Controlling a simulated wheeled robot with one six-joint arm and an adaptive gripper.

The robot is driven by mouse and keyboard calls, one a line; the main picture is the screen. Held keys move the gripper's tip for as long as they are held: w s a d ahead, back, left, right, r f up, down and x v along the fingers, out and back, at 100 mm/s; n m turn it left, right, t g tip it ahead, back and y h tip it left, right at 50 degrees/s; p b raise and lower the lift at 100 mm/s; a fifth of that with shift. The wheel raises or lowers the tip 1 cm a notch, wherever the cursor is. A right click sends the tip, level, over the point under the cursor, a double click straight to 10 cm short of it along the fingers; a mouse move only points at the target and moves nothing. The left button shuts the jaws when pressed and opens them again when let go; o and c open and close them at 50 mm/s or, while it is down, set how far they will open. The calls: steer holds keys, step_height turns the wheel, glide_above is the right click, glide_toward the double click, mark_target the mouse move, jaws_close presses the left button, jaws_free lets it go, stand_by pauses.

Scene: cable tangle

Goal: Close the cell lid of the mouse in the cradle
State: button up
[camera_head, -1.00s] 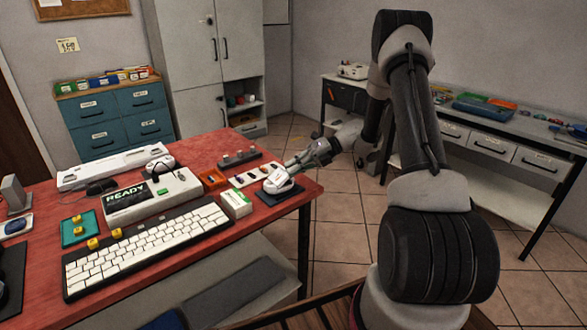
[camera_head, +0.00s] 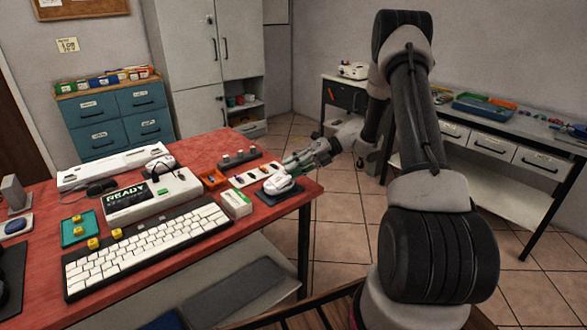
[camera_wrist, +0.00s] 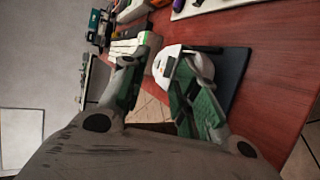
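The white mouse (camera_head: 277,184) sits on a dark flat base (camera_head: 288,199) at the table's right front corner. In the wrist view the mouse (camera_wrist: 166,64) is partly hidden behind one finger, and a dark slot shows in its top. I cannot tell whether its cell lid is open or shut. The dark base (camera_wrist: 235,72) also shows there. My gripper (camera_head: 298,159) is just above and beside the mouse at its back right. In the wrist view my gripper (camera_wrist: 153,82) has its green-padded fingers spread apart, with nothing between them.
A white-and-green box (camera_head: 236,203) stands left of the mouse. The keyboard (camera_head: 150,245) and READY device (camera_head: 150,195) are farther left.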

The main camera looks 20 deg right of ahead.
steer(key=w+f+v, duration=0.1)
steer(key=v, duration=0.7)
steer(key=shift+s+d, duration=0.45)
steer(key=shift+d, duration=0.2)
steer(key=shift+r, duration=0.1)
steer(key=v, duration=1.2)
stand_by(0.3)
